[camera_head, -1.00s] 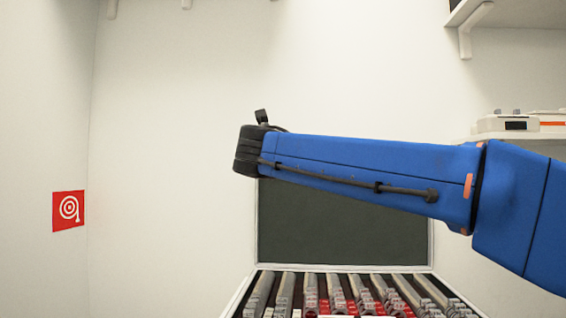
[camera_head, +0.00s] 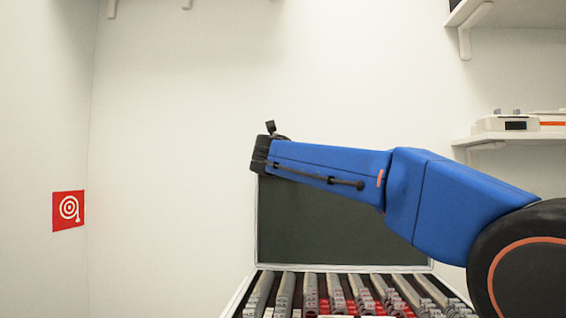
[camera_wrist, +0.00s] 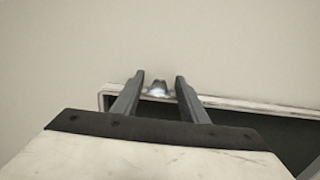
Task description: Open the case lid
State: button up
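The case (camera_head: 240,293) is open at the bottom of the head view. Its lid (camera_head: 340,232) stands upright behind the case body, with a dark grey-green inner face and a thin pale rim. My blue arm crosses in front of the lid's upper part and hides its top edge there. In the wrist view, the lid (camera_wrist: 240,104) shows its rim just beyond my gripper (camera_wrist: 159,76). The two fingers are apart, near the rim's left end. A small shiny metal catch (camera_wrist: 158,88) shows between them, without visible contact. My gripper's fingers are not visible in the head view.
Several rows of grey and red tools (camera_head: 350,294) fill the case body. A white shelf (camera_head: 510,138) at right carries a pale device (camera_head: 505,123). Another shelf (camera_head: 515,14) is above it. A red hose sign (camera_head: 69,210) is on the left wall.

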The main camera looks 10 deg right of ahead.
grip_shut()
jog(key=v, duration=0.6)
jog(key=shift+f, duration=0.45)
grip_release()
